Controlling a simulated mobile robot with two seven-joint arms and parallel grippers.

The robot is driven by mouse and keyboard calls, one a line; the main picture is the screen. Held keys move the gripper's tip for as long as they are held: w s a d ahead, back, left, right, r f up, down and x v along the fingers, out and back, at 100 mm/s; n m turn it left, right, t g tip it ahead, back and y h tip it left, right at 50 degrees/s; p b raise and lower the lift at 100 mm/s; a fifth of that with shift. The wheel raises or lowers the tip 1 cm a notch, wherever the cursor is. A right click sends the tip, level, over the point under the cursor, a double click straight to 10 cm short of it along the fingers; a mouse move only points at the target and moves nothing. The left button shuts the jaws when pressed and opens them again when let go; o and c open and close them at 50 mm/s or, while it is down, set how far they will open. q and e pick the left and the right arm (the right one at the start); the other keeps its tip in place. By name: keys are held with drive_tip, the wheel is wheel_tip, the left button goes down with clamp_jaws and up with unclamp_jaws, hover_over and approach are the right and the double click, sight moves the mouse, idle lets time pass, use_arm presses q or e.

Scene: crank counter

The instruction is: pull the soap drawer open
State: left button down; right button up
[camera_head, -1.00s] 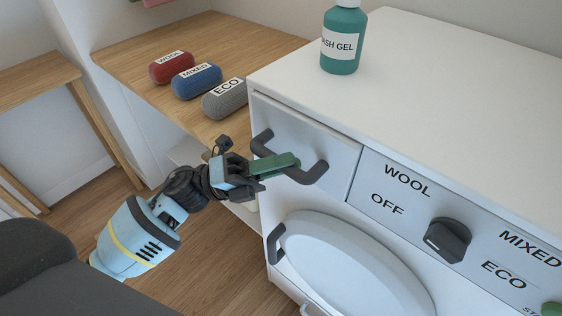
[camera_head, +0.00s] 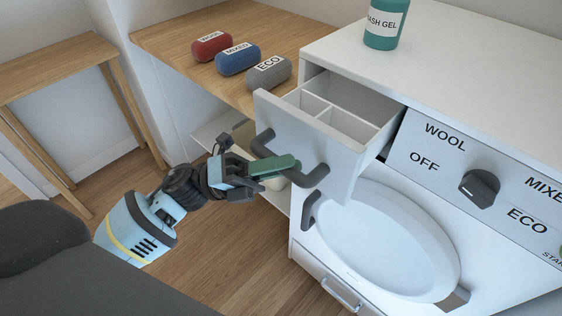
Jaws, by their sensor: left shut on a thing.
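The soap drawer (camera_head: 314,132) stands well out from the top left of the white washing machine (camera_head: 340,232), and its inner compartments show from above, looking empty. Its dark grey bar handle (camera_head: 313,177) is on the drawer front. My left gripper (camera_head: 284,166) is shut on the handle, in front of the drawer face; its green finger hides part of the bar. My right gripper is not in view.
A green wash gel bottle (camera_head: 384,27) stands on the machine top. Red, blue and grey labelled rolls (camera_head: 238,58) lie on the wooden counter behind. A dial (camera_head: 479,188) and the round door (camera_head: 385,240) are on the machine's front.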

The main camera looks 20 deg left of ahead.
use_arm(q)
drive_tip(key=shift+w, duration=0.2)
drive_tip(key=c, duration=1.3)
unclamp_jaws()
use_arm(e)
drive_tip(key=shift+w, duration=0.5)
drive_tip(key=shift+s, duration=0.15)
use_arm(q)
drive_tip(key=shift+s+a+f, duration=0.15)
drive_tip(key=shift+a+f, duration=0.1)
drive_tip(key=b+v, duration=0.2)
drive_tip(key=v, duration=0.5)
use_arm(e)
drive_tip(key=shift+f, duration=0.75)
use_arm(q)
drive_tip(key=shift+a+r, duration=0.1)
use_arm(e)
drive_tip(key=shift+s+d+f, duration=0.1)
